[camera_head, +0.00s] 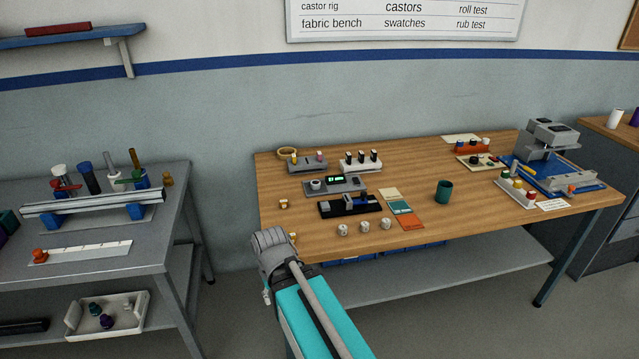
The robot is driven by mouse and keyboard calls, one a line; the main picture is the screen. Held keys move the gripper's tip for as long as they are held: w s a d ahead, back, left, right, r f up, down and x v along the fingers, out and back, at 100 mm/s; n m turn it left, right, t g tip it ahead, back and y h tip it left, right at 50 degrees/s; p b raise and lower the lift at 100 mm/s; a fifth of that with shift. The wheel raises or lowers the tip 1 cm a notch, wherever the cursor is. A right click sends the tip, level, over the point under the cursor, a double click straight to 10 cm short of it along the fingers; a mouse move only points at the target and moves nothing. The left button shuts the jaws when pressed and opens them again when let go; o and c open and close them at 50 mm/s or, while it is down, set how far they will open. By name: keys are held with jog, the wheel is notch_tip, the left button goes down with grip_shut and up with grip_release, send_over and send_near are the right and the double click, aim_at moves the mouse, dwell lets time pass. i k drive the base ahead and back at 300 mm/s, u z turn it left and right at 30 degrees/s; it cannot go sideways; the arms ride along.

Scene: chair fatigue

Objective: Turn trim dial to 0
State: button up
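A grey box with a small green-lit display (336,180) sits on the wooden bench, left of its middle. A pale round knob (316,185) stands at the box's left end, and a darker knob shows near its right end. I cannot tell for sure which is the trim dial; markings and pointer are too small to read. My arm's grey rounded end is at the bench's front left corner, apart from the box. No gripper fingers can be made out there.
Several white cylinders line the front edge. A green cup (444,191) stands right, with bare wood (480,205) beside it.

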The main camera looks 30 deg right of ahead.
aim_at(316, 185)
jog(key=z, duration=0.05)
jog(key=k, duration=0.95)
jog(key=z, duration=0.45)
jog(key=i, duration=0.95)
